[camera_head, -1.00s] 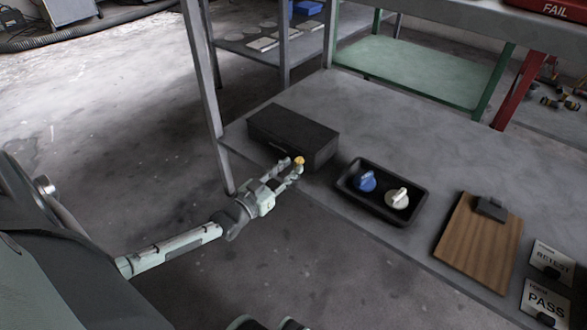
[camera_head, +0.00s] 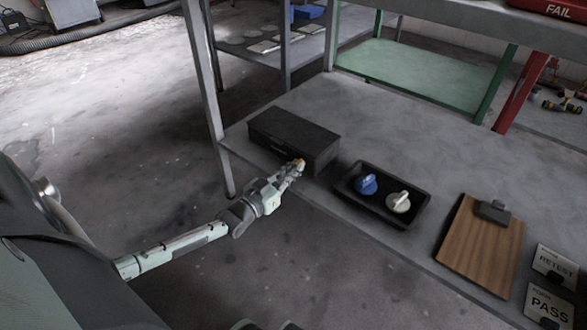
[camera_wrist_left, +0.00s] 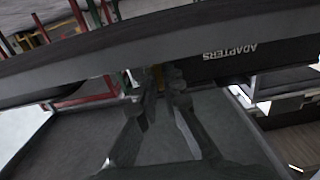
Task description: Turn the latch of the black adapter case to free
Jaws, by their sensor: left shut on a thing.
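The black adapter case (camera_head: 288,128) sits shut at the left end of the grey bench. Its front, lettered "ADAPTERS", shows upside down in the left wrist view (camera_wrist_left: 215,55). The small yellow latch (camera_head: 300,161) is at the right part of the case's front. My left gripper (camera_head: 296,168) is at the latch, its fingers shut on it. In the left wrist view the fingertips (camera_wrist_left: 160,80) hide most of the latch, so its exact angle is hard to tell. My right gripper is not in view.
Right of the case, a black tray (camera_head: 381,212) holds a blue knobbed piece (camera_head: 366,182) and a white one (camera_head: 398,201). A clipboard (camera_head: 478,248) and RETEST (camera_head: 555,262) and PASS (camera_head: 548,303) cards lie further right. The bench behind the tray is clear.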

